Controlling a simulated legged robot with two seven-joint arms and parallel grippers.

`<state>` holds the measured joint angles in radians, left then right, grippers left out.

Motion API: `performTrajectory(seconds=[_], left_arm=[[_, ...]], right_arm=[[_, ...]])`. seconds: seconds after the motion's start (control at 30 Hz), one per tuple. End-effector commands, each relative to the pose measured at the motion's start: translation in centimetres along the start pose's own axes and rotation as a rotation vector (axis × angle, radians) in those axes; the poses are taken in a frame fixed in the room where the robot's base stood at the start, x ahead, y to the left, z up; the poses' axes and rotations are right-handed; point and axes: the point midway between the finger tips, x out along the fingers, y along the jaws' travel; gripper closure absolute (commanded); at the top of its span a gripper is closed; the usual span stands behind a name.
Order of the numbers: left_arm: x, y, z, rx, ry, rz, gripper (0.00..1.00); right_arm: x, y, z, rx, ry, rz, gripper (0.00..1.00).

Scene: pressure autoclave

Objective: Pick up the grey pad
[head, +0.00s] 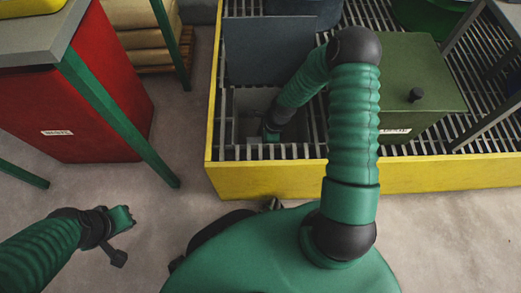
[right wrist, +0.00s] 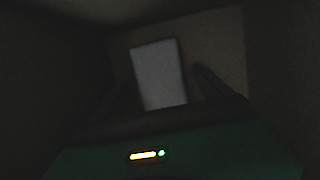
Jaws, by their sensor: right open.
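The grey pad (right wrist: 158,72) shows in the right wrist view as a pale rectangle, slightly tilted, inside a dark box. My right gripper (right wrist: 166,80) is open, with its dark fingers on either side of the pad in the picture; the dimness hides whether they touch it. In the head view my right arm reaches down into an open grey box (head: 240,104).
A raised dark grey lid (head: 267,48) stands behind the box. The box sits on a slatted grate with a yellow rim (head: 300,180). A green box with a black knob (head: 425,80) is to the right. The floor between is clear.

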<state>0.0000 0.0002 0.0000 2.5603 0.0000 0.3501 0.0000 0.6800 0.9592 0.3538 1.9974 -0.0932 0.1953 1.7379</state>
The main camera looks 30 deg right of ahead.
Motion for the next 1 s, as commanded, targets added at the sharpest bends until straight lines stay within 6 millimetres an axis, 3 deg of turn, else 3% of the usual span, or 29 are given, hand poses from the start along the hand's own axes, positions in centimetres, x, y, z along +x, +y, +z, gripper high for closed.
performTrajectory(seconds=[0.2, 0.7, 0.9, 1.0], left_arm=[[-0.1, 0.0, 0.0, 0.0, 0.001, 0.0, 1.0], [-0.1, 0.0, 0.0, 0.0, 0.001, 0.0, 1.0], [-0.1, 0.0, -0.1, 0.0, 0.001, 0.0, 1.0], [-1.2, 0.0, -0.3, 0.0, 0.001, 0.0, 1.0]], right_arm=[[0.0, 0.0, 0.1, 0.0, 0.0, -0.001, 0.11], [0.0, 0.0, 0.1, 0.0, 0.0, -0.001, 0.76], [-0.1, 0.0, 0.1, 0.0, 0.0, -0.001, 0.76], [-1.4, -0.1, 0.4, 0.0, 0.0, -0.001, 0.76]])
